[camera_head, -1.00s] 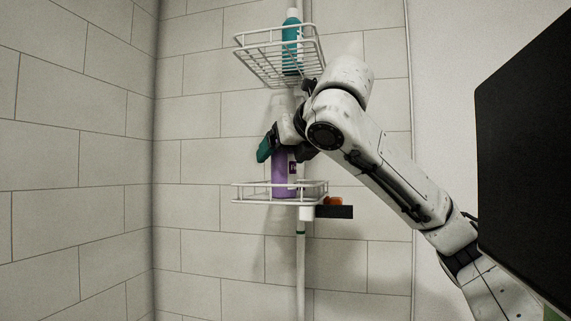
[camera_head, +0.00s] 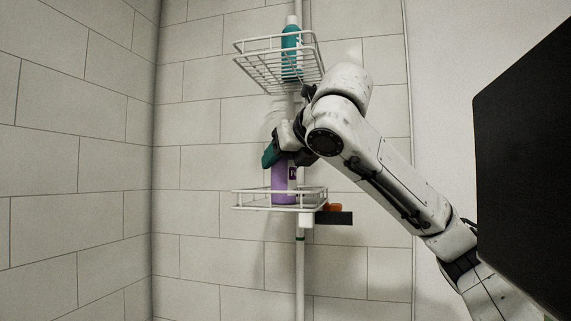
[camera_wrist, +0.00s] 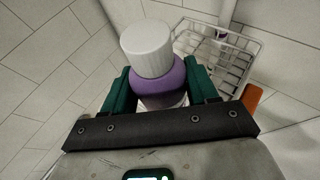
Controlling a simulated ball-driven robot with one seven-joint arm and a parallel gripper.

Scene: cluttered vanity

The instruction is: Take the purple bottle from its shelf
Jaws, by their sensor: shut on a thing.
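The purple bottle (camera_head: 284,180) stands upright within the lower white wire shelf (camera_head: 250,207) in the head view; its base sits behind the front rail, and I cannot tell whether it touches the shelf floor. In the wrist view the bottle (camera_wrist: 163,85) shows a white ribbed cap and purple shoulders. My gripper (camera_head: 281,156) has come from above and to the right, and its green fingers, also seen in the wrist view (camera_wrist: 161,92), are shut on the bottle's upper part. The gripper hides the cap in the head view.
A teal bottle (camera_head: 291,50) stands in the upper wire shelf (camera_head: 262,45), just above my arm. An orange item (camera_head: 333,207) and a dark flat piece (camera_head: 334,218) sit at the lower shelf's right. A white pole (camera_head: 300,265) carries the shelves. Tiled walls lie behind and left.

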